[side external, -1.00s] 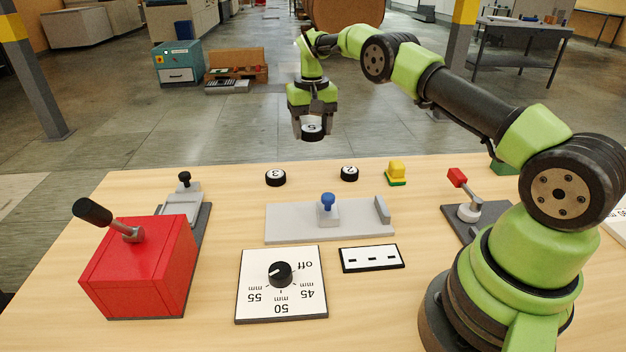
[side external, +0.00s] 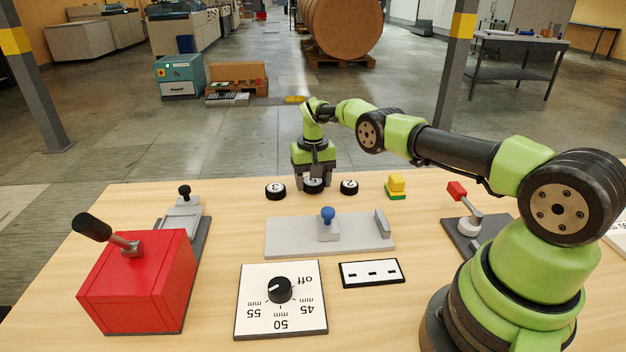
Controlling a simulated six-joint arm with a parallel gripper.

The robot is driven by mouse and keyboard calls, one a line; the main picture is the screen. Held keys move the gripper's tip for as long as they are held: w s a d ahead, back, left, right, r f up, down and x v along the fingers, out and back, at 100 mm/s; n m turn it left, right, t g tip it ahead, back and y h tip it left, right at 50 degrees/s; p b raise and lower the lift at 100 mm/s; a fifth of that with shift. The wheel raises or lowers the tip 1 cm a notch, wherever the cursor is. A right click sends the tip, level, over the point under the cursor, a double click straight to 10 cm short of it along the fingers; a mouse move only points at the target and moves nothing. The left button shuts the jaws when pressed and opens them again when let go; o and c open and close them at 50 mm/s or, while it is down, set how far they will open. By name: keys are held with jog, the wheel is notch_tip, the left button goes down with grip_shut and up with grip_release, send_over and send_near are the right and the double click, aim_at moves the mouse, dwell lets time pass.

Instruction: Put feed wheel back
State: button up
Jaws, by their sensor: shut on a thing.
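A black feed wheel with a white numbered top (side external: 313,185) is between the fingers of my gripper (side external: 313,184), which is shut on it. The number is partly hidden by the fingers. The wheel is low at the far edge of the table, in line with two other wheels; whether it touches the wood I cannot tell. The wheel marked 3 (side external: 275,191) stands to its left and the wheel marked 2 (side external: 349,187) to its right, both apart from it.
A grey slide with a blue knob (side external: 328,216) lies in front of the wheels. A yellow and green block (side external: 397,186) and a red-handled lever (side external: 458,191) are to the right. A red box with a black lever (side external: 138,280), a dial plate (side external: 281,312) and a slotted plate (side external: 371,273) are nearer.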

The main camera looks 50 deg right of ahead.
jog(key=o, duration=1.1)
jog(key=shift+c, duration=0.2)
notch_tip(320, 180, up, 12)
notch_tip(320, 180, up, 12)
jog(key=f+n+t, duration=0.1)
jog(key=t, duration=0.1)
send_over(312, 180)
jog(key=s+a, duration=0.2)
jog(key=a, duration=0.3)
jog(key=s+a+r+n+t, duration=0.1)
jog(key=s+a+r+t, duration=0.1)
jog(key=s+a+r, duration=0.45)
jog(key=s+a+t+y, duration=0.1)
jog(key=s+a, duration=0.1)
jog(key=s, duration=0.8)
jog(key=s+a+n+t+y, duration=0.1)
jog(key=s+a+t, duration=0.1)
jog(key=s, duration=0.9)
jog(key=shift+a, duration=0.8)
